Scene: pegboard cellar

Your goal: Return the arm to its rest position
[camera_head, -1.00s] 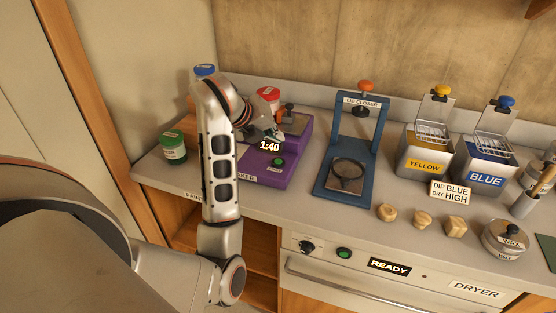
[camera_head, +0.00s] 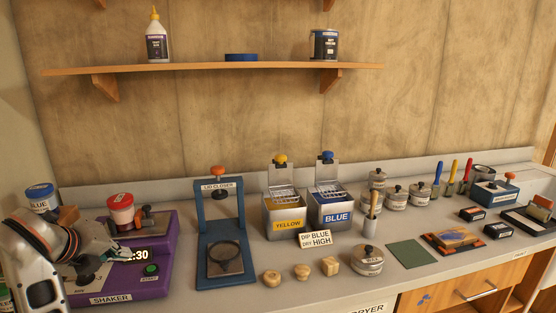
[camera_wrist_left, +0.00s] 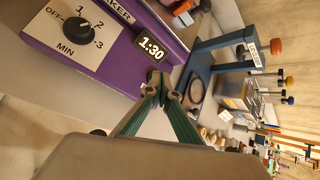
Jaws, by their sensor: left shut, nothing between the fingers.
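My left arm comes in at the lower left of the head view, and its gripper (camera_head: 118,250) is in front of the purple shaker (camera_head: 150,290). In the left wrist view the green fingers (camera_wrist_left: 164,82) are shut with nothing between them. Past them are the shaker's white dial plate with a black knob (camera_wrist_left: 76,31) and a display (camera_wrist_left: 152,46) reading 1:30. The fingertips look close to the shaker's front; I cannot tell if they touch it. My right gripper is not in view.
A red-lidded jar (camera_head: 121,213) is at the shaker. The blue lid closer (camera_head: 220,240) stands to its right, then the yellow (camera_head: 286,212) and blue (camera_head: 331,206) dip tanks. Wooden pieces (camera_head: 271,278) and a wax tin (camera_head: 367,262) line the front. A shelf (camera_head: 210,69) is above.

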